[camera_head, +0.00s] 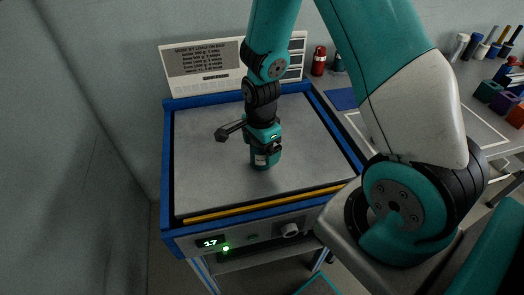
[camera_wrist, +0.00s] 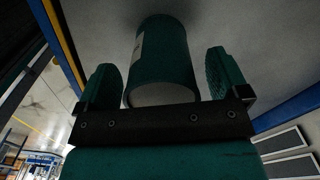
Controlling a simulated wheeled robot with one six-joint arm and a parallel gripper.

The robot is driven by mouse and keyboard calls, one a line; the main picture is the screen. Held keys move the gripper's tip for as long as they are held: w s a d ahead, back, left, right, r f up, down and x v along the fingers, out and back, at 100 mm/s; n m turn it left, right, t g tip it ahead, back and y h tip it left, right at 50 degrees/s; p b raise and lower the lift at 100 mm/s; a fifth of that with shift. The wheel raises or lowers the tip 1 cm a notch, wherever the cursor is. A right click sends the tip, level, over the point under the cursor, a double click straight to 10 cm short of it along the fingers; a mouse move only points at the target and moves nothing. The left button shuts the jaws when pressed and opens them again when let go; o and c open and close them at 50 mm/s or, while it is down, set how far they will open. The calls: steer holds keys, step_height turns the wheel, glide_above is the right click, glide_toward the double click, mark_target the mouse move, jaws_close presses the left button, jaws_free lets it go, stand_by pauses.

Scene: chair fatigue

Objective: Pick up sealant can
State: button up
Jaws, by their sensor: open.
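A dark green can (camera_head: 262,160) with a pale label stands on the grey plate of the blue-framed bench, directly below my wrist. In the wrist view the can (camera_wrist: 167,50) lies between the two green fingers, with a visible gap on each side. Its pale end faces the camera. My gripper (camera_wrist: 164,72) is open around the can and not closed on it. In the head view my gripper (camera_head: 264,147) points down and hides the can's upper part. I cannot read the label.
The grey plate (camera_head: 205,165) is otherwise clear, with a yellow strip (camera_head: 265,204) along its front. A sign panel (camera_head: 205,65) stands behind it. A red can (camera_head: 319,61) stands behind right. The side table (camera_head: 450,118) holds coloured bins and several bottles.

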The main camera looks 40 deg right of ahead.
steer(key=c, duration=1.3)
steer(key=shift+o, duration=0.2)
steer(key=shift+r, duration=0.1)
